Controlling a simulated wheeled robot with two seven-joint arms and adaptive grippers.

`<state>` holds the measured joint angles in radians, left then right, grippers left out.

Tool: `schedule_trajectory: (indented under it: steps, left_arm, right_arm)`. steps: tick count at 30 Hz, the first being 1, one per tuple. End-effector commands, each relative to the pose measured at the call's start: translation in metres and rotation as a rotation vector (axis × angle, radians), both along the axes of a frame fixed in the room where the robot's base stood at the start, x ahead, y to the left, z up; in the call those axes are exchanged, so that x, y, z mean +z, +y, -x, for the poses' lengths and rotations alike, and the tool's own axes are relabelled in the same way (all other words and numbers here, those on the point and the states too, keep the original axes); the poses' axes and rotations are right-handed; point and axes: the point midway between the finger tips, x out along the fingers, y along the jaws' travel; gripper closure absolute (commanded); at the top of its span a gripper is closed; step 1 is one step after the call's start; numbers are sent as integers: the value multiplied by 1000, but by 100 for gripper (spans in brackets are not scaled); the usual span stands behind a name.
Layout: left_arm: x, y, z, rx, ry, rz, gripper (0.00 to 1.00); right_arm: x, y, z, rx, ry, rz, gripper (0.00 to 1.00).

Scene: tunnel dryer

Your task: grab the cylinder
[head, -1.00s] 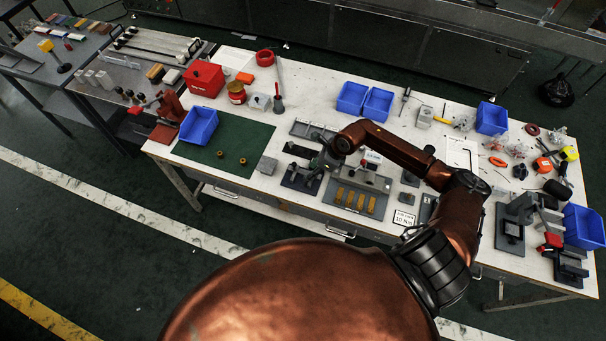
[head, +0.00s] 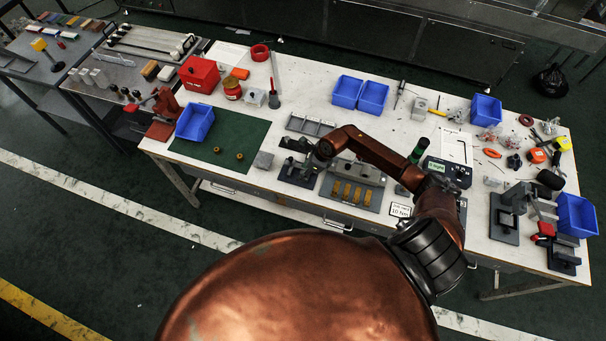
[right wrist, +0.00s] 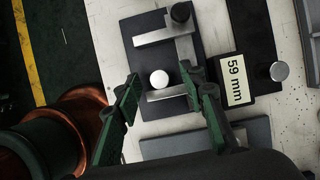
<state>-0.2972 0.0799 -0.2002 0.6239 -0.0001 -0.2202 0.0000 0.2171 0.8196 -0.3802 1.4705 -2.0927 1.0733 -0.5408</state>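A small cylinder with a round white top (right wrist: 159,79) stands at a grey metal fixture on a dark base plate (right wrist: 158,50) in the right wrist view. My right gripper (right wrist: 160,82) is open, with one green finger on each side of the cylinder's top in the picture. I cannot tell how far above it the fingertips are, and no contact shows. In the head view my right gripper (head: 306,163) is over the dark fixture (head: 298,172) at the front of the table; the arm partly hides it. My left gripper is not in view.
A display reading 59 mm (right wrist: 235,78) and a dark base with a round metal piece (right wrist: 280,71) are right of the fixture. A tray with brass-coloured bars (head: 351,191) lies beside it. A green mat (head: 228,150) has clear room. Blue bins (head: 373,97) stand behind.

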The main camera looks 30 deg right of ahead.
Motion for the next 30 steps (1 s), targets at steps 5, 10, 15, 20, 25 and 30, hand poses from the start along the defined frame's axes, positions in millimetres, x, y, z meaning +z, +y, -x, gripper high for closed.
schedule_trajectory:
  steps: [5, 10, 15, 20, 25, 30]
  left_arm:
    - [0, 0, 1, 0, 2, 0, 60]
    - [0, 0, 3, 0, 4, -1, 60]
    - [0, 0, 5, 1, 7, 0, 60]
    - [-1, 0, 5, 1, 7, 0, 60]
    - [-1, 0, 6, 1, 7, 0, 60]
    - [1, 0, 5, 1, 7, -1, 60]
  right_arm:
    - [0, 0, 0, 0, 1, -1, 74]
    - [0, 1, 0, 0, 1, -1, 86]
    - [0, 1, 0, 0, 1, -1, 98]
    - [0, 0, 0, 0, 1, -1, 100]
    - [1, 1, 0, 0, -1, -1, 100]
    - [4, 0, 0, 0, -1, -1, 100]
